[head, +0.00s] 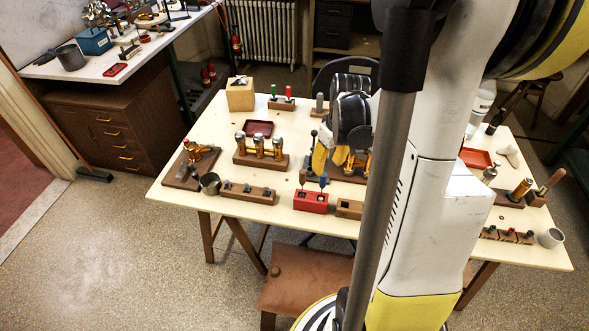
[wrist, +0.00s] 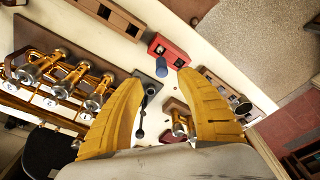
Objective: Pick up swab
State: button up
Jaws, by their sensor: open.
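I cannot be sure which piece is the swab. A blue-topped piece (head: 323,181) stands upright at a red block (head: 310,202) near the table's front edge, and may be it. In the wrist view the blue piece (wrist: 162,69) shows beside the red block (wrist: 168,50), just ahead of the gap between my fingertips. A brown-topped piece (head: 303,176) stands at the same block. My gripper (wrist: 162,82) is open and empty, its yellow fingers apart above the table. In the head view my arm hides part of the table.
A brass horn (wrist: 62,82) lies on a board left of my fingers in the wrist view. A dark rod with a ball end (wrist: 140,134) is close to the left finger. Around stand a valve rack (head: 260,158), a slotted wooden block (head: 246,192) and a metal cup (head: 210,183).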

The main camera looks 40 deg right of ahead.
aim_at(326, 174)
jog(key=f, duration=0.1)
jog(key=f+b, duration=0.1)
jog(key=f, duration=0.2)
jog(key=shift+w+d+f+b, duration=0.1)
jog(key=shift+w+f+b, duration=0.2)
jog(key=shift+f, duration=0.1)
jog(key=f+b, duration=0.1)
jog(key=f, duration=0.1)
jog(key=w+f+b, duration=0.1)
jog(key=f, duration=0.2)
jog(key=shift+b, duration=0.3)
jog(key=shift+r, duration=0.1)
grip_shut()
